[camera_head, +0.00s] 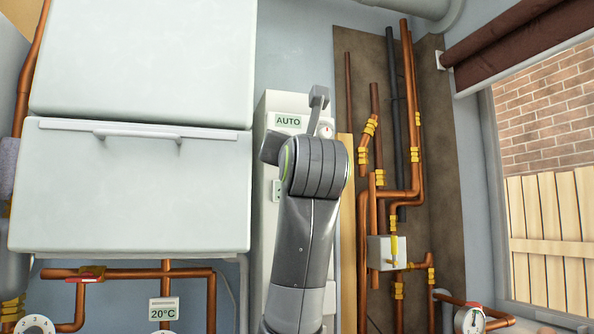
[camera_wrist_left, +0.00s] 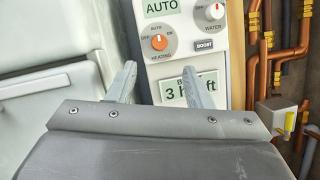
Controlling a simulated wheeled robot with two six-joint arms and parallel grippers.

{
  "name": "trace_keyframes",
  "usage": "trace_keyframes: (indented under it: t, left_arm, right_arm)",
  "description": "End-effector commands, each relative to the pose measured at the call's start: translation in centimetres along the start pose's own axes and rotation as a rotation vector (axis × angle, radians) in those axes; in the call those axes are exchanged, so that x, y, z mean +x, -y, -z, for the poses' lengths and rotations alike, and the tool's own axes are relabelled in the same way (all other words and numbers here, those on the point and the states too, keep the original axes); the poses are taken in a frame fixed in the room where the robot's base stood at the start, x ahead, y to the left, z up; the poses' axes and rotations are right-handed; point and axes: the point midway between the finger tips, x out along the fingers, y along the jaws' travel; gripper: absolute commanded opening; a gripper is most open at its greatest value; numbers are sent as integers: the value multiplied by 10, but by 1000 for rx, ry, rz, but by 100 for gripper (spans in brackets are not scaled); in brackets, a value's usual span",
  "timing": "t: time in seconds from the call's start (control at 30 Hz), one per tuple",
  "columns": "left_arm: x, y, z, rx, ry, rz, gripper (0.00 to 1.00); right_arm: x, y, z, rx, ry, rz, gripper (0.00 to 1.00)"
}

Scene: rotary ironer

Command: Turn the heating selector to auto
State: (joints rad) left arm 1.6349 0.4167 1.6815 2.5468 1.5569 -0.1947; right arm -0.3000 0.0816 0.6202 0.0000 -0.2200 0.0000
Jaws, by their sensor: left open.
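In the left wrist view the heating selector (camera_wrist_left: 159,42) is an orange knob on a white control panel (camera_wrist_left: 236,60), with OFF, AUTO and ON marks around it. Its pointer setting is too small to tell for sure. My left gripper (camera_wrist_left: 159,68) is open, its two grey fingers spread on either side below the knob. Nothing is between the fingers, and they appear apart from the knob. In the head view my left arm (camera_head: 306,230) covers much of the panel (camera_head: 265,225) and hides the heating selector. My right gripper is out of view.
A water knob (camera_wrist_left: 215,11) with a red mark, a BOOST button (camera_wrist_left: 204,44) and a green display (camera_wrist_left: 172,91) are close to the selector. An AUTO display (camera_head: 288,121) is above. A white cabinet (camera_head: 130,190) stands left; copper pipes (camera_head: 418,130) run right.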

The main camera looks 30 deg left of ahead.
Motion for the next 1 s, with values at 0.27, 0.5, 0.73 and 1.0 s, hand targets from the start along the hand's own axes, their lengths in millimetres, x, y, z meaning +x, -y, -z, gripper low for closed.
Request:
trace_keyframes:
  t: [0.27,0.5,0.73,1.0]
  left_arm:
    - [-56,1,1,-2,2,2,46]
    - [-71,0,0,0,0,0,46]
    - [-71,0,0,0,0,0,46]
    - [-71,0,0,0,0,0,46]
  right_arm:
    - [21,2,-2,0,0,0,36]
    - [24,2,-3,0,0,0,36]
    - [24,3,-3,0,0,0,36]
    - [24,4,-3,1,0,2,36]
